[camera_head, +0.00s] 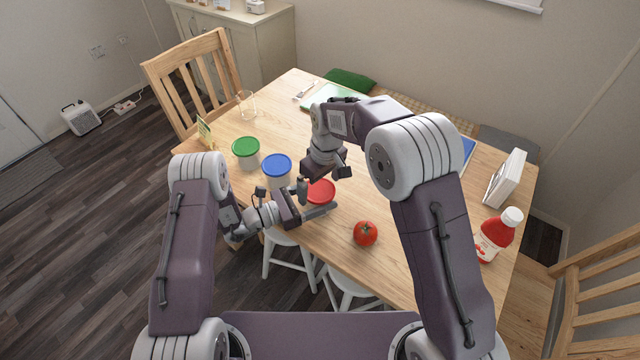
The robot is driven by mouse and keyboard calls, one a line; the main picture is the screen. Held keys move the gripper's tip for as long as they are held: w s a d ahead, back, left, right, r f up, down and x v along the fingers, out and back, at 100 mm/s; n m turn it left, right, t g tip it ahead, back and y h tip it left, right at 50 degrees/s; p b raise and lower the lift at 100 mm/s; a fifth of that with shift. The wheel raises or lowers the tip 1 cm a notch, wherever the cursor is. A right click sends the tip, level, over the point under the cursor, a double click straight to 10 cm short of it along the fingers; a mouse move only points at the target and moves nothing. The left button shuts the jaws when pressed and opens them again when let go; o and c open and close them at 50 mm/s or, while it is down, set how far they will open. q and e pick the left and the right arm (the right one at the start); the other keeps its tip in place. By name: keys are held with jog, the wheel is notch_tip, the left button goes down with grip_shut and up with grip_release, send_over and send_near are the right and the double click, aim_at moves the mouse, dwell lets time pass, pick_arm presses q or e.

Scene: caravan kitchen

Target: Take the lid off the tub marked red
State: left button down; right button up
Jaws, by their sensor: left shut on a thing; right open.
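The tub with the red lid (321,188) stands near the table's front edge. The lid is on it, and most of its body is hidden by my grippers. My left gripper (316,204) comes in from the left at the tub's body, below the lid, and is shut on the tub; one finger shows along its near side. My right gripper (324,180) points down from above, open, with its fingers on either side of the red lid. I cannot tell whether they touch it.
A blue-lidded tub (277,166) and a green-lidded tub (246,147) stand to the left. A tomato (365,234) lies to the right near the front edge. A red bottle (497,235) and white box (505,178) stand at right, a glass (247,104) at back left.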

aim_at(320, 190)
jog(key=c, duration=1.5)
jog(key=shift+o, duration=0.2)
jog(key=shift+r, duration=0.2)
jog(key=shift+r, duration=1)
jog(key=shift+r, duration=2)
pick_arm(q)
grip_release()
